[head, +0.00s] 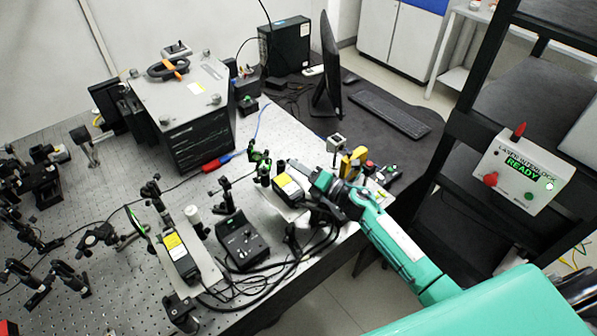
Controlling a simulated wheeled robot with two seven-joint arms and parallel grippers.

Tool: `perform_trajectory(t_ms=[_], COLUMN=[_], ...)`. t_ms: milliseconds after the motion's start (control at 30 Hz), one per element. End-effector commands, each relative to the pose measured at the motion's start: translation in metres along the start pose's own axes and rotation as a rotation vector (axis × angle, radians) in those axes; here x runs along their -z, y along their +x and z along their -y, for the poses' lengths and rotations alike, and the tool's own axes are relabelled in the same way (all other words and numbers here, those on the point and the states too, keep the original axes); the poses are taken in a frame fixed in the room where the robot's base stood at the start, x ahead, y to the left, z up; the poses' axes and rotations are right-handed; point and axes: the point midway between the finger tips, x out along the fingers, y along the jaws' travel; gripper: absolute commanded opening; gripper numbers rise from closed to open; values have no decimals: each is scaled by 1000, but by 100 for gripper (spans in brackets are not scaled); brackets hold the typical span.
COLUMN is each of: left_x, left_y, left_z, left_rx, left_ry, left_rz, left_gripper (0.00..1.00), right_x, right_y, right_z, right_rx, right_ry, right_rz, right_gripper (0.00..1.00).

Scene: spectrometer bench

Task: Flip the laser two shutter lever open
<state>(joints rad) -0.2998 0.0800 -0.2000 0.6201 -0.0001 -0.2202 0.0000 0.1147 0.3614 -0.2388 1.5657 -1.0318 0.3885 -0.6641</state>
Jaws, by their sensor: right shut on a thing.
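Two lasers with yellow labels stand on the optical bench (84,190): one (178,254) at the front left, the other (287,187) nearer the bench's right edge. I take the right-hand one as laser two; no number is readable. My right gripper (320,186), on the teal arm from the lower right, is at the right end of this laser. It is shut on a small part there, apparently the shutter lever, which the fingers hide. I cannot tell the lever's position. My left gripper is out of view.
A black control box (242,243) with cables stands between the lasers. A large grey-topped box (192,98) is behind. Small mounts and a yellow part (352,162) crowd the gripper's far side. An interlock panel (515,172) reading READY hangs on the black rack at right.

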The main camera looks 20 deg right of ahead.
Motion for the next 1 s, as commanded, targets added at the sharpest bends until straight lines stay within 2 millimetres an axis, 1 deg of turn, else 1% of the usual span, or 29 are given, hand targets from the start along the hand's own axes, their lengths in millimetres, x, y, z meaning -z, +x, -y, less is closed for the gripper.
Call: perform_trajectory(t_ms=[33,333,367,400,467,767,867,1000], left_x=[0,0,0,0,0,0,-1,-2], left_y=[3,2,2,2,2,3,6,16], left_z=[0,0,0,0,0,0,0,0], left_rx=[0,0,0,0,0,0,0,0], left_ry=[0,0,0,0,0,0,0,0], left_rz=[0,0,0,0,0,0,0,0], left_gripper=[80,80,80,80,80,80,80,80], right_x=[1,1,1,1,1,0,1,2], right_y=[0,-1,-1,-1,-1,-2,-9,-31], right_z=[2,2,2,2,2,2,4,6], right_rx=[-1,-1,-1,-1,-1,-2,-1,1], right_ry=[13,22,22,22,22,20,19,16], right_rz=[1,3,3,3,3,3,3,2], right_gripper=[0,0,16,24,35,35,35,35])
